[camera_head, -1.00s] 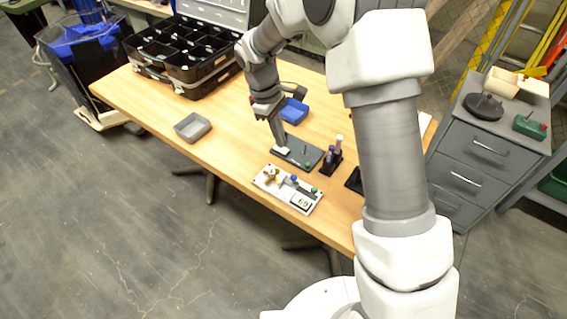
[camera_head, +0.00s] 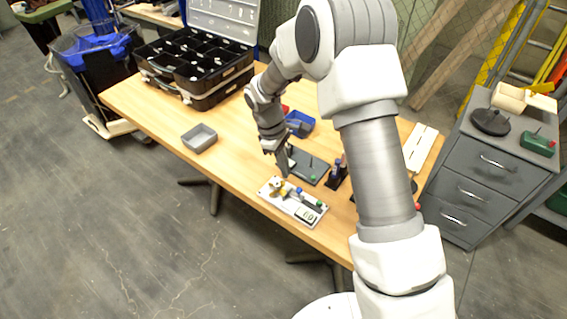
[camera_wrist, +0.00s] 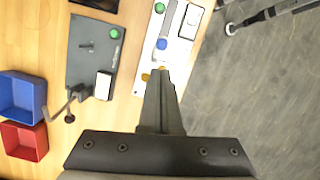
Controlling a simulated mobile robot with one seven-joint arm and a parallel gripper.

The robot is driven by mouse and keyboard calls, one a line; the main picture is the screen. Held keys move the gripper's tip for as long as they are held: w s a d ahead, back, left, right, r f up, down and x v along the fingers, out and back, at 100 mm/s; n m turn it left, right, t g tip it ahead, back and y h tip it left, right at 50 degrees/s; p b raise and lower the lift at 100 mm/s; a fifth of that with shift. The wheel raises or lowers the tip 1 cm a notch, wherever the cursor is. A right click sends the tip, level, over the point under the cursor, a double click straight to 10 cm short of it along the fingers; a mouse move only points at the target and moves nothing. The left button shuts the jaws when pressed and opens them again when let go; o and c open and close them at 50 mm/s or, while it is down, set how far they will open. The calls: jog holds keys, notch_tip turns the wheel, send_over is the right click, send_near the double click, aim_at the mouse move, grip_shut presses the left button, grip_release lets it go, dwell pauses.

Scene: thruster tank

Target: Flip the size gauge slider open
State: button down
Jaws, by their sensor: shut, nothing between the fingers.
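A white gauge board (camera_head: 275,199) lies near the table's front edge, with a brass-coloured part (camera_head: 276,184), a blue knob, a green knob and a small display (camera_head: 305,215). In the wrist view the white board (camera_wrist: 150,80) runs up from my fingertips, with its blue knob (camera_wrist: 161,44) and green knob (camera_wrist: 159,7). I cannot tell which part is the slider or its position. My gripper (camera_wrist: 162,75) is shut and empty, its tips over the board's brass-coloured end and partly hiding it. I cannot tell if they touch. In the head view my gripper (camera_head: 284,174) points down there.
A dark grey board (camera_head: 312,172) with a white block, a peg and a green button lies just behind. A blue bin (camera_head: 299,124), a red bin (camera_wrist: 22,141) and a grey tray (camera_head: 199,138) are nearby. A black organiser case (camera_head: 190,62) stands at back left.

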aim_at(297, 189)
jog(key=x, duration=0.5)
jog(key=shift+d+f, duration=0.1)
jog(key=shift+f, duration=0.3)
jog(key=shift+s+d, duration=0.1)
jog(key=shift+s, duration=0.05)
jog(key=shift+s+d, duration=0.6)
jog(key=shift+d, duration=0.2)
jog(key=p+v, duration=0.6)
jog(key=v, duration=0.4)
jog(key=shift+w+r, duration=0.1)
